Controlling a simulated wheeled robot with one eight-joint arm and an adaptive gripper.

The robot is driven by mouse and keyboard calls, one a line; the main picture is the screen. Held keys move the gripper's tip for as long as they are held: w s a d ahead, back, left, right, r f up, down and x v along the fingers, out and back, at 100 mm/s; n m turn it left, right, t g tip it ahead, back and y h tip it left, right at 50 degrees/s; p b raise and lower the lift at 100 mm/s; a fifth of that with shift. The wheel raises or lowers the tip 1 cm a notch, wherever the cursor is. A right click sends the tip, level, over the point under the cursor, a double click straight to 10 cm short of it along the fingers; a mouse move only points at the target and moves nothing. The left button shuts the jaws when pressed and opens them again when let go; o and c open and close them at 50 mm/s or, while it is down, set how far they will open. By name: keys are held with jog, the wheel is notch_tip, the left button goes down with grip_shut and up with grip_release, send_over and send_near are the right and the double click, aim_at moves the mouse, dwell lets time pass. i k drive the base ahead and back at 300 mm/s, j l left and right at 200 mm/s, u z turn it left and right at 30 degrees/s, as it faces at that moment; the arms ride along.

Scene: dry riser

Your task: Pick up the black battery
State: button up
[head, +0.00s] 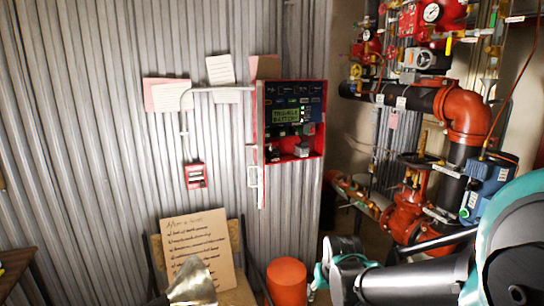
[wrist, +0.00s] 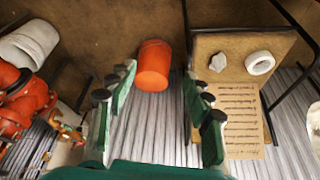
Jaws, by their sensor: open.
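A red wall panel (head: 313,171) hangs open on the corrugated wall in the head view, its display reading "TROUBLE BATTERY". A small dark block (head: 275,154) sits at the lower left inside it and may be the black battery; it is too small to be sure. A grey block (head: 302,150) sits to its right. My gripper (wrist: 158,82) is open and empty in the wrist view, with green fingers spread apart. In that view neither the panel nor a battery can be made out. My arm is at the lower right of the head view, below the panel and apart from it.
An orange bucket (head: 287,283) stands below the panel; it also shows in the wrist view (wrist: 154,68). A chair holds a written board (head: 197,245), a white ring (wrist: 260,63) and a pale lump (wrist: 218,62). Red valves and pipes (head: 405,215) crowd the right.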

aim_at(274, 155)
jog(key=l+u, duration=0.1)
jog(key=u, duration=0.3)
jog(key=i+l+u, duration=0.2)
jog(key=l, duration=0.15)
jog(key=l+u, duration=0.25)
jog(key=i+l+u, duration=0.2)
jog(key=l, duration=0.3)
jog(key=k, duration=0.05)
